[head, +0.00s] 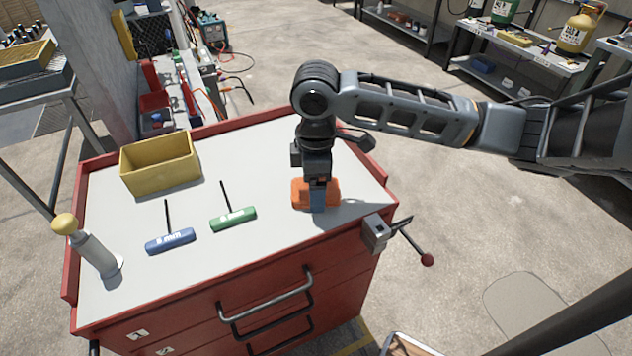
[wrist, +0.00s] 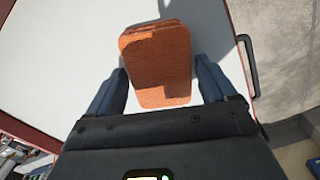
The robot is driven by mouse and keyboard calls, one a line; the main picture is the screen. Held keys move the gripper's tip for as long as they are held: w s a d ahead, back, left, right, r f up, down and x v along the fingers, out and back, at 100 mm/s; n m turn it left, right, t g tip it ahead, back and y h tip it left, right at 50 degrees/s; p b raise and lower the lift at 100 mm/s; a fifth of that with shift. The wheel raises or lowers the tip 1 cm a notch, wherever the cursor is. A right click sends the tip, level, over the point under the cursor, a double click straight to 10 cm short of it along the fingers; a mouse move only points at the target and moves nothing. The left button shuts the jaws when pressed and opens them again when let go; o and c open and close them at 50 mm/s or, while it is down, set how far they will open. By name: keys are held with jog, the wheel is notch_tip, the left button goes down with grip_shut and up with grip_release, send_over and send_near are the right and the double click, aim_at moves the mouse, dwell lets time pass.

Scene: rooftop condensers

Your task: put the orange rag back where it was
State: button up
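The orange rag (head: 300,194), a folded rectangular pad, is on the white top of the red tool cabinet (head: 180,262), near the right end. In the wrist view the rag (wrist: 157,65) lies between the two blue fingers of my gripper (wrist: 160,70). The fingers are spread wide, with a thin gap visible beside the rag, so it does not look clamped. In the head view my gripper (head: 317,198) points straight down over the rag, and one finger hides part of it.
A yellow bin (head: 160,164), a green-handled hex key (head: 233,219), a blue-handled hex key (head: 170,241) and a yellow-topped grey cylinder (head: 95,250) stand or lie to the left. A vise (head: 378,233) is at the right front edge. The front middle of the top is clear.

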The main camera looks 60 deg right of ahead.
jog(key=shift+o, duration=0.9)
